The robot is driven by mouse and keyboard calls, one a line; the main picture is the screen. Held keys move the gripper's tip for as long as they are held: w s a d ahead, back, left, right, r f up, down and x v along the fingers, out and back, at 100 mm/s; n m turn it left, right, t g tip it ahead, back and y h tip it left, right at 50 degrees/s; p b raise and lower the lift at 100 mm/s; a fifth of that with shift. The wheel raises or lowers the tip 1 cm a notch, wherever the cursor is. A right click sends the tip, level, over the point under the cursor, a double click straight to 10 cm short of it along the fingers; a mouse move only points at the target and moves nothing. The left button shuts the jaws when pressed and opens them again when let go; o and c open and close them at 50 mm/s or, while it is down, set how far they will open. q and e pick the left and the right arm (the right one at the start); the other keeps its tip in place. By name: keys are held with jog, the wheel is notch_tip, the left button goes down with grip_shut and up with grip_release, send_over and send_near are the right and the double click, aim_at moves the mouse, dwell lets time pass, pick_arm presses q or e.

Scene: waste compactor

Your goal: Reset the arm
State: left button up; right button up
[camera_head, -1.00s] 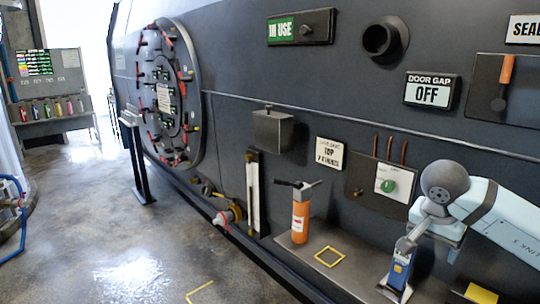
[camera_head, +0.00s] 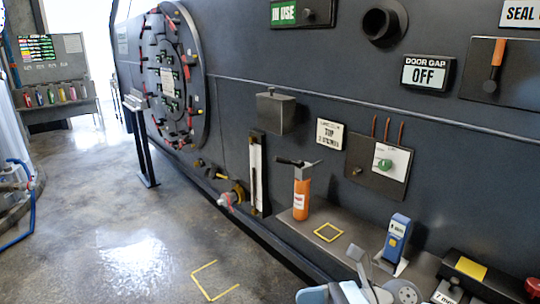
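Part of my arm (camera_head: 345,292) shows at the bottom edge, right of centre, as pale blue and grey links with a round grey joint. Narrow grey parts at its upper end may be the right gripper (camera_head: 366,268), but its fingers cannot be made out clearly. It is below and left of a blue handheld device (camera_head: 397,232), with a gap between them. The device stands upright in a light metal holder on the ledge and nothing grips it. My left gripper is not in view.
A black box with a yellow top (camera_head: 470,268) and a red button (camera_head: 533,286) are at bottom right. The dark machine wall rises behind. Floor at left is mostly open.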

jog(key=s+d+f+n+t+h, duration=0.1)
jog(key=d+f+n+t+h, duration=0.25)
jog(key=f+n+t, duration=0.45)
jog(key=s+d+f+n+t+h, duration=0.1)
jog(key=d+f+n+t+h, duration=0.25)
jog(key=n, duration=0.95)
jog(key=s+d+f+n+t+h, duration=0.1)
jog(key=d+f+n+t+h, duration=0.2)
jog(key=f+n+t+h, duration=0.5)
jog(key=s+d+f+m+g+p, duration=0.1)
jog(key=s+d+f+m+g, duration=0.1)
jog(key=s+f+m+g, duration=0.55)
notch_tip(320, 180, up, 9)
jog(key=s+n+p, duration=0.2)
jog(key=p, duration=0.9)
jog(key=shift+s+y, duration=0.3)
jog(key=shift+s, duration=0.05)
jog(key=shift+d, duration=0.1)
